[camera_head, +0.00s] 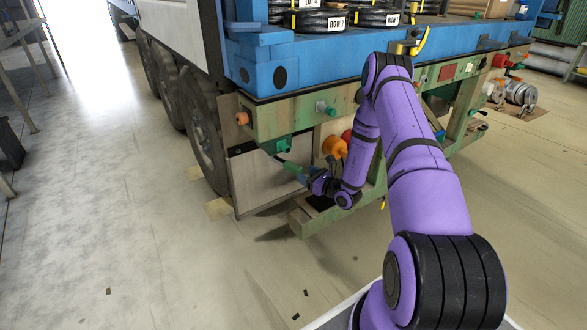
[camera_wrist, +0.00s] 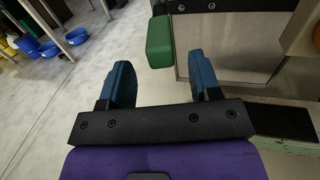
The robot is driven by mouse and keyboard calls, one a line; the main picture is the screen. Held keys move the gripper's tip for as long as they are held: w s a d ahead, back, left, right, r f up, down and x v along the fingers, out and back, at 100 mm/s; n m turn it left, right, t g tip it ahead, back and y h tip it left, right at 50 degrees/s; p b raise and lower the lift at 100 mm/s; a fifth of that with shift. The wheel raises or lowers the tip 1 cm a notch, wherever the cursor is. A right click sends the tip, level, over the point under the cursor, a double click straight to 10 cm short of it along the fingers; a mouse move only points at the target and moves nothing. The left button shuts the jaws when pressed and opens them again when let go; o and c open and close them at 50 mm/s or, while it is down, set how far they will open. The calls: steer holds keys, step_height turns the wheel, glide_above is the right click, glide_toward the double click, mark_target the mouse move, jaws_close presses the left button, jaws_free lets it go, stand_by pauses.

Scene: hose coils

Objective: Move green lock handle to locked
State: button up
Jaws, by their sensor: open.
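A green block-shaped handle (camera_head: 287,146) sticks out low at the left end of the truck's rear frame. It also shows in the wrist view (camera_wrist: 160,45), ahead of my fingertips and in the gap between them, beside a dark strip on a grey panel. My gripper (camera_wrist: 162,72) has two blue fingers spread wide with nothing between them. In the head view my gripper (camera_head: 293,168) is just below the green handle, at the end of my purple arm. I cannot tell how far the fingertips are from the handle. Its mounting is partly hidden.
The rear beam (camera_head: 300,112) carries a green knob (camera_head: 325,107) and an orange round fitting (camera_head: 334,147) to the right of the handle. A lower green step (camera_head: 318,218) juts out below my gripper. A wheel (camera_head: 204,130) stands at left; the floor (camera_head: 110,220) there is mostly clear.

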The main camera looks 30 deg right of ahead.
mark_target(294, 165)
steer(key=x, duration=0.6)
steer(key=shift+w, duration=0.2)
jaws_close()
